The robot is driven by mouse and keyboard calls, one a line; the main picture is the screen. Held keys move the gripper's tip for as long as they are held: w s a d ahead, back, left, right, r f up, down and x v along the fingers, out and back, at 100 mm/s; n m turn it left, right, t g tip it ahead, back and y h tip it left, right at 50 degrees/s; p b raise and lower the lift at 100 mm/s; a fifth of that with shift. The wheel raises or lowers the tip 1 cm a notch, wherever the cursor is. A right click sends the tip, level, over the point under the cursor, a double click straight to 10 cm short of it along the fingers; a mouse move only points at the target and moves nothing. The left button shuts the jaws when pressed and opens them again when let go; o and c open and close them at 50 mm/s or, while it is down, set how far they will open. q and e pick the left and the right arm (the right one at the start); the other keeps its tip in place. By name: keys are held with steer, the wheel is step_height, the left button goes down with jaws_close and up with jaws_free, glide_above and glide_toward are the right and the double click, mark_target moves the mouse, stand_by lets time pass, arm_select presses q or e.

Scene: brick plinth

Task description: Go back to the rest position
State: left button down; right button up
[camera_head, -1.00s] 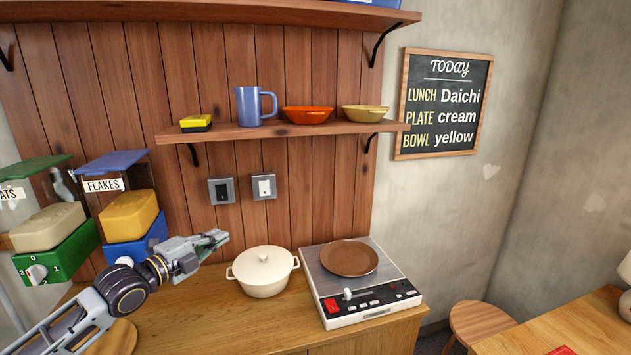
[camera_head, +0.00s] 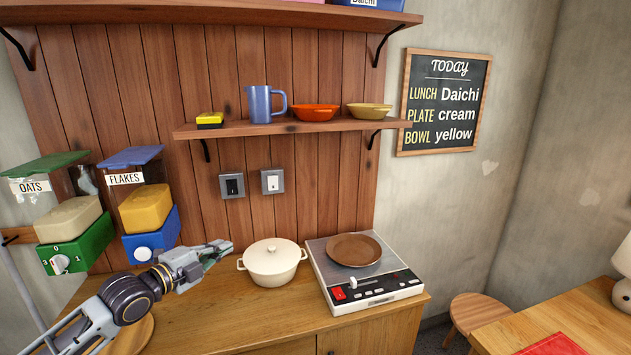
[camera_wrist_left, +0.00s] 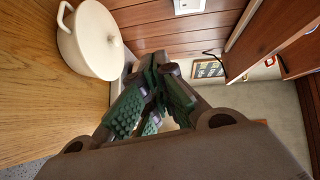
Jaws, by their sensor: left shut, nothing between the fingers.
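My left gripper (camera_head: 217,251) comes in from the left in the head view. It is shut and empty, above the counter and just left of the lidded cream pot (camera_head: 273,263). In the left wrist view its green-padded fingers (camera_wrist_left: 158,75) are together, with the pot (camera_wrist_left: 91,40) at the upper left, apart from them. My right gripper does not show in either view.
A cooker (camera_head: 373,290) with a brown pan (camera_head: 354,250) stands right of the pot. OATS (camera_head: 75,245) and FLAKES (camera_head: 152,240) dispensers stand behind my left arm. A shelf (camera_head: 290,128) holds a blue jug (camera_head: 260,104) and bowls. The counter front (camera_head: 240,325) is clear.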

arm_select(q)
steer(key=s+d+f+n+g+y, duration=0.25)
steer(key=s+f+n, duration=0.3)
steer(key=f, duration=0.45)
steer(key=s+d+f+n+g+y, duration=0.2)
steer(key=s+d+f+n, duration=0.15)
steer(key=s+f, duration=0.5)
steer(key=s+a+f+n+g+y, duration=0.25)
steer(key=s+f+n, duration=0.35)
steer(key=s, duration=0.3)
steer(key=s+a+f+n+g+y, duration=0.1)
steer(key=s+f+n+g, duration=0.4)
steer(key=s, duration=0.3)
step_height(320, 180, down, 32)
steer(key=s+a, duration=0.2)
steer(key=a, duration=0.1)
steer(key=s+a+f, duration=0.3)
steer(key=s+f, duration=0.7)
steer(key=s+a+f+g, duration=0.1)
steer(key=s+a+f, duration=0.3)
steer(key=s+f, duration=0.6)
steer(key=shift+s+a+f+y, duration=0.2)
steer(key=shift+s+f+y, duration=0.1)
steer(key=shift+s+y, duration=0.15)
